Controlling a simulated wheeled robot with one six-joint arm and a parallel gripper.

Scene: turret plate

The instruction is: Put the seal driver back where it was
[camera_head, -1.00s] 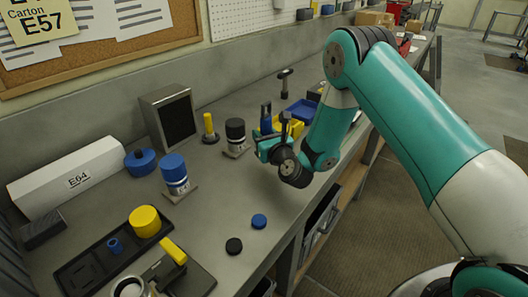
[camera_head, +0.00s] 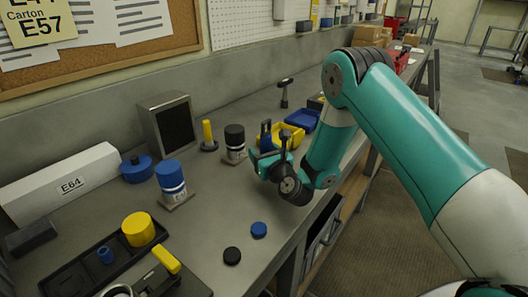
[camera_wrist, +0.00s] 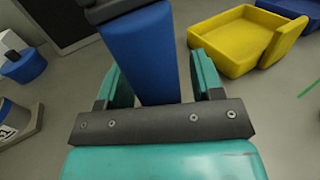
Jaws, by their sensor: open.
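The likely seal driver is a tool with a blue handle (camera_head: 265,137) and a dark upper end; the task's name is not marked on it. It stands roughly upright at my gripper (camera_head: 267,154), over the right part of the bench. In the wrist view the blue handle (camera_wrist: 145,55) passes between the two teal fingers of my gripper (camera_wrist: 162,80), with gaps showing beside it. My gripper is open around it. The tool's lower end is hidden, so I cannot tell whether it touches the bench.
A yellow bin (camera_wrist: 225,62) and a blue bin (camera_head: 304,118) lie just behind. A black-capped jar (camera_head: 235,142), yellow-handled tool (camera_head: 208,135) and blue-capped jar (camera_head: 170,178) stand to the left. Blue (camera_head: 259,230) and black (camera_head: 232,256) discs lie in front. Bench between is bare.

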